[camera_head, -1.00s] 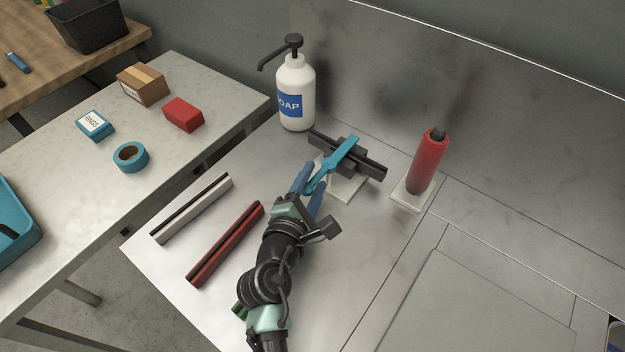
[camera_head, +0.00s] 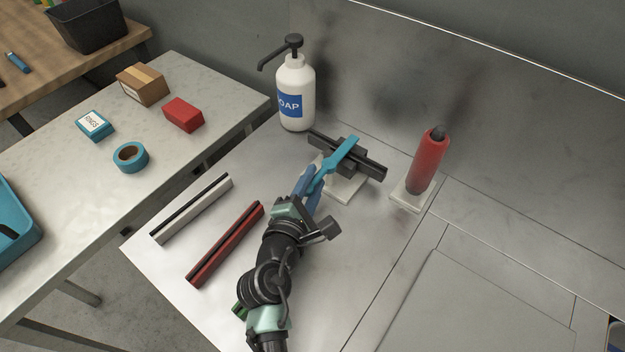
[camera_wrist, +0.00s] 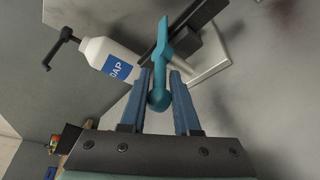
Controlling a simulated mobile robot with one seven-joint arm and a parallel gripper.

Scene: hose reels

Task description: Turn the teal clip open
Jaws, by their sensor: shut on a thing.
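The teal clip (camera_head: 341,154) is a long flat lever lying across a black bar (camera_head: 368,165) on a pale square base (camera_head: 347,188). Its near end reaches down toward the front left. My gripper (camera_head: 313,180) is shut on that near end, with one blue finger on each side. In the wrist view the clip (camera_wrist: 162,50) runs straight away from between the fingers (camera_wrist: 160,92), and its rounded end sits between them. The clip's far end lies over the black bar. The fingers partly hide the clip's near end in the head view.
A white soap bottle (camera_head: 295,92) stands behind and left of the clip. A red cylinder (camera_head: 428,162) stands on a pale base to the right. A white bar (camera_head: 192,208) and a red bar (camera_head: 226,243) lie left of my arm. The steel surface at right is clear.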

